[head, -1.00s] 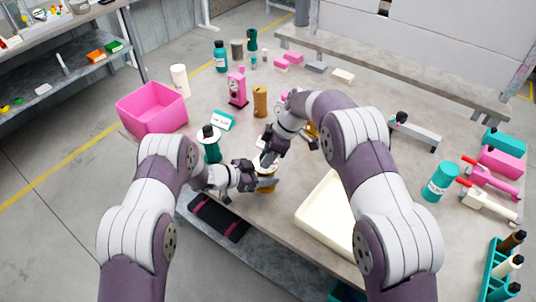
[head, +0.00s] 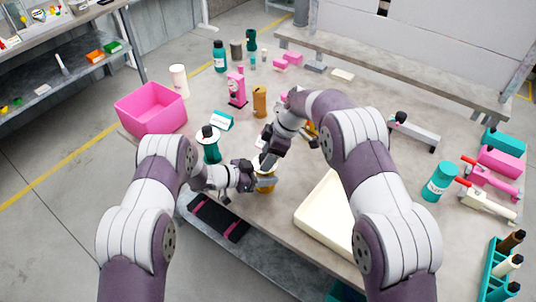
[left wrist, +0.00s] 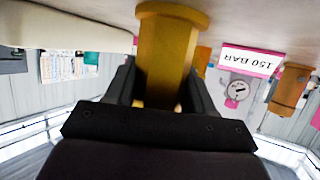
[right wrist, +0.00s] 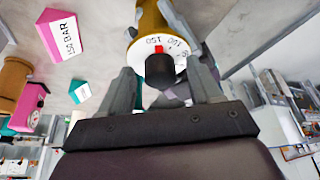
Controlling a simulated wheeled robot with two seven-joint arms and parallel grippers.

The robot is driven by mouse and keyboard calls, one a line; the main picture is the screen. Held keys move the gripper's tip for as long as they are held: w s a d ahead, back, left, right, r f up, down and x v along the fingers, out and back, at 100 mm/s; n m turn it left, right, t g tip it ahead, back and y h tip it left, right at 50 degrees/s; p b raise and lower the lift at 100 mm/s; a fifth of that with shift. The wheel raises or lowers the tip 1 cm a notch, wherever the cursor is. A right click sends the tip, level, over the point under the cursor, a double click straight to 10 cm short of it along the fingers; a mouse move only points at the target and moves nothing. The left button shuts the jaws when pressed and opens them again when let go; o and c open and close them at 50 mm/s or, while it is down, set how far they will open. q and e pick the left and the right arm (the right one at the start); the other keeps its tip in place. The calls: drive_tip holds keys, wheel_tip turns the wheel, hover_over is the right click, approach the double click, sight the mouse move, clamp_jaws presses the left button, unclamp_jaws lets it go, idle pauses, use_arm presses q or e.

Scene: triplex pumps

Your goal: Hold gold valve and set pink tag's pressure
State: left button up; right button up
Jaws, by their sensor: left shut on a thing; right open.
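The gold valve (head: 265,186) stands upright on the table. My left gripper (head: 250,182) is shut on its body; the left wrist view shows the gold body (left wrist: 166,50) between the fingers. On its end is a white dial (right wrist: 143,48) with a black knob (right wrist: 160,72) and a red mark close to the 150 figure; the exact setting is hard to read. My right gripper (right wrist: 165,85) is open, with its fingers on either side of the knob. The pink tag (right wrist: 62,36) reads 150 BAR; it also shows in the left wrist view (left wrist: 250,61).
A teal tag (head: 221,120), a teal valve (head: 211,152) and a brown valve (head: 259,101) stand nearby. A pink bin (head: 150,112) is at the left, and a cream tray (head: 318,215) lies right of the gold valve. A pink gauge (head: 237,88) stands behind.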

drive_tip(key=d, duration=1.2)
drive_tip(key=shift+s+d+r, duration=0.2)
drive_tip(key=shift+s+r, duration=0.25)
